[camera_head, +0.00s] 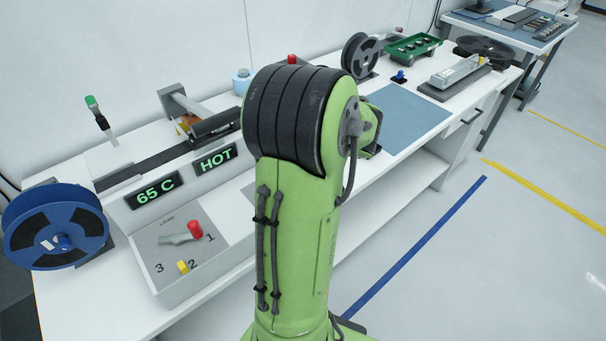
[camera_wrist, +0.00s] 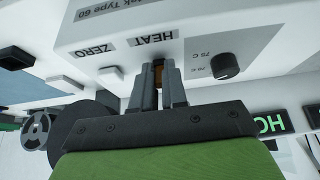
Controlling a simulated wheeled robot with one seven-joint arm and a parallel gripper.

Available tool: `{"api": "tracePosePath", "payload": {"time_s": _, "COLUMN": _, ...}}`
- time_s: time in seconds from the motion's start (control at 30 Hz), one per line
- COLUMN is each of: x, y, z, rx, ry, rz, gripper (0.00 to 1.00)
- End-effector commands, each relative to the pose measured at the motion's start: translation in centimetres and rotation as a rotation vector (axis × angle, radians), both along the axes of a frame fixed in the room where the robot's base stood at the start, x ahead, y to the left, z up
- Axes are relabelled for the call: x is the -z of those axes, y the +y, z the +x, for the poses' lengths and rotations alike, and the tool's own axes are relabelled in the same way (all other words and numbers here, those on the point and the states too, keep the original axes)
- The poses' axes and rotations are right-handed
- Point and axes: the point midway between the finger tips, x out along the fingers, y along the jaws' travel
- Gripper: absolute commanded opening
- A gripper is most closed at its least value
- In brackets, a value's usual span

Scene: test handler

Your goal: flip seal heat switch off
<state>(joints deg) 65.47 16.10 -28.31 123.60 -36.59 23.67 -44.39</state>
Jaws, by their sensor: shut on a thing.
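My gripper (camera_wrist: 160,82) shows in the wrist view at a grey box with the printed label HEAT (camera_wrist: 150,38). Its two grey fingers are shut on a small brownish piece, the seal heat switch (camera_wrist: 158,72), just beside that label. The fingers cover most of the switch, so I cannot tell its on or off position. In the head view my own green arm hides the gripper and the switch. A display there reads HOT (camera_head: 216,159), and another reads 65 C (camera_head: 156,190).
Beside the HEAT label is a ZERO label (camera_wrist: 95,51). A black knob (camera_wrist: 224,66) stands on the other side, near temperature markings. In the head view, a blue reel (camera_head: 55,215) and a red-tipped lever (camera_head: 194,230) are at the left. A blue mat (camera_head: 412,118) lies right of my arm.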

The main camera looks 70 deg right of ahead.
Motion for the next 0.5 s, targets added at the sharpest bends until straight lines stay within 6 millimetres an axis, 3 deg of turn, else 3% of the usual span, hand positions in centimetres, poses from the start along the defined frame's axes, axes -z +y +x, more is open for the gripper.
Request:
{"api": "tracePosePath", "payload": {"time_s": 0.13, "x": 0.05, "y": 0.02, "z": -0.05, "rx": 0.001, "ry": 0.001, "rz": 0.003, "gripper": 0.0}}
{"api": "tracePosePath", "payload": {"time_s": 0.17, "x": 0.06, "y": 0.02, "z": -0.04, "rx": 0.001, "ry": 0.001, "rz": 0.003, "gripper": 0.14}}
{"api": "tracePosePath", "payload": {"time_s": 0.33, "x": 0.04, "y": 0.02, "z": -0.03, "rx": 0.0, "ry": 0.001, "rz": 0.002, "gripper": 0.38}}
{"api": "tracePosePath", "payload": {"time_s": 0.5, "x": 0.03, "y": 0.02, "z": -0.01, "rx": 0.0, "ry": 0.001, "rz": 0.002, "gripper": 0.38}}
